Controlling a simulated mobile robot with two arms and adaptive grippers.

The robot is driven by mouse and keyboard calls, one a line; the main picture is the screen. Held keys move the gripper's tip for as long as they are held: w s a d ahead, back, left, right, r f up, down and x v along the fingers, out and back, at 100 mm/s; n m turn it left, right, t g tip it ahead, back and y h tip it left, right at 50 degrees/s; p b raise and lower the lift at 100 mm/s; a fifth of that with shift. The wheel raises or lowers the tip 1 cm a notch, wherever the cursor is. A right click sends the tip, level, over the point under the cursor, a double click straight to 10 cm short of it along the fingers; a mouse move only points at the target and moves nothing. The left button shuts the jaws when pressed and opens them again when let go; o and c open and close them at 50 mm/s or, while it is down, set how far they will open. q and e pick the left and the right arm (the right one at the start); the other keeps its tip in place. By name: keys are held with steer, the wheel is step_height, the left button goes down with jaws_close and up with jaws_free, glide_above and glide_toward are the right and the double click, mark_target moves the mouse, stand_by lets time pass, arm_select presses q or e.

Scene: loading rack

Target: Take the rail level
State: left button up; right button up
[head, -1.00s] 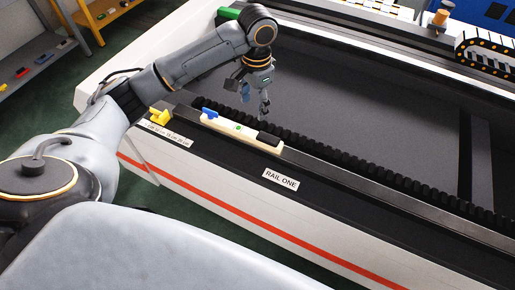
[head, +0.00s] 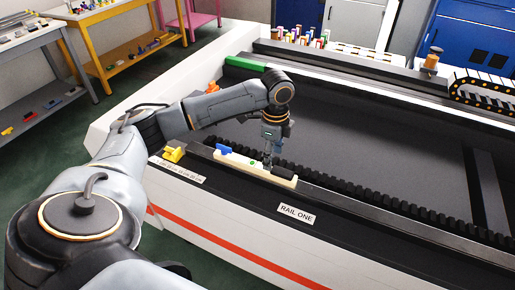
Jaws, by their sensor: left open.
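The rail level (head: 256,171) is a cream bar with a blue piece at its left end, a green spot on top and a black block towards its right end. It lies along the dark rail at the machine's near edge, above the RAIL ONE label (head: 296,214). My left gripper (head: 267,160) points down at the level's middle, its fingertips at or just behind the bar between the green spot and the black block. It is open; I cannot tell whether the fingers touch the bar. My right gripper is out of view.
A black ribbed strip (head: 370,196) runs behind the rail. A yellow piece (head: 173,154) sits left of the level. A green block (head: 246,63) lies on the far rail, with a cable chain (head: 490,88) at right. The dark bed (head: 380,130) is clear.

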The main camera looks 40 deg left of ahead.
mark_target(254, 165)
arm_select(q)
steer(key=shift+f, duration=0.55)
step_height(254, 165, down, 4)
steer(key=shift+s+f+p, duration=0.1)
steer(key=shift+f+p, duration=0.15)
steer(key=shift+p, duration=0.6)
steer(key=shift+f, duration=0.25)
jaws_close()
